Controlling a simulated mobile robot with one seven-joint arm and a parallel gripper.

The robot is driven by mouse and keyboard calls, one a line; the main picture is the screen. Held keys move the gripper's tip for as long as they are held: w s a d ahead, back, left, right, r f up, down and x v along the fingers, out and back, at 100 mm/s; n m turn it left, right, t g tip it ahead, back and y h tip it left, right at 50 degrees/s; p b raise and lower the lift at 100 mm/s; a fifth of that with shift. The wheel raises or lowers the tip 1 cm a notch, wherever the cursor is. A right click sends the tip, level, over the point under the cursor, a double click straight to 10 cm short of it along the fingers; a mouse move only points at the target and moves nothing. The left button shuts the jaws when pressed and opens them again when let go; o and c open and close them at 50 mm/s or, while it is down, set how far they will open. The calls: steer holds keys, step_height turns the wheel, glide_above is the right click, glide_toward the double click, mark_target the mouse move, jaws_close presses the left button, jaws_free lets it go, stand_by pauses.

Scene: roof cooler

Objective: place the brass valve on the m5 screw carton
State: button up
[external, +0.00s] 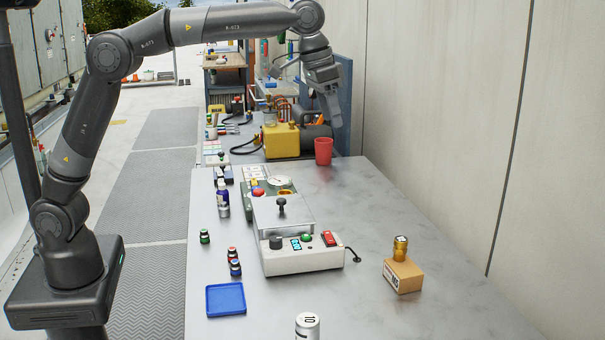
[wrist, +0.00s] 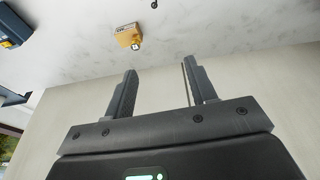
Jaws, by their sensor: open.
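The brass valve (external: 400,247) stands on top of the m5 screw carton (external: 404,275), a small tan box at the front right of the grey table. In the wrist view the carton (wrist: 126,34) is small and far off near the top, with the valve (wrist: 136,46) at it. My gripper (external: 335,120) is raised over the back part of the table, well away from the carton. Its two fingers are spread apart with nothing between them in the wrist view (wrist: 160,85).
A white device with knobs (external: 303,262) stands mid-table, its cable reaching toward the carton. A red cup (external: 323,151) and a yellow machine (external: 282,141) are at the back. A blue tray (external: 226,299), small bottles and a white cylinder (external: 307,326) are nearer. A wall runs along the right.

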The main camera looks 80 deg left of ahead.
steer(key=s+a+r, duration=0.1)
steer(key=s+a, duration=0.1)
steer(key=s, duration=0.4)
steer(key=s+a+r, duration=0.2)
steer(key=s+a, duration=0.1)
steer(key=s, duration=0.3)
steer(key=s+a+f+t, duration=0.1)
steer(key=s+f, duration=0.3)
steer(key=s, duration=0.5)
steer(key=s+a+f, duration=0.2)
steer(key=s+f, duration=0.3)
steer(key=s, duration=0.5)
steer(key=s+a+f+t, duration=0.1)
steer(key=s+a+f, duration=0.1)
steer(key=s+f, duration=0.3)
steer(key=s, duration=0.4)
steer(key=shift+s+f+m+t, duration=0.25)
steer(key=shift+s+m+t, duration=0.05)
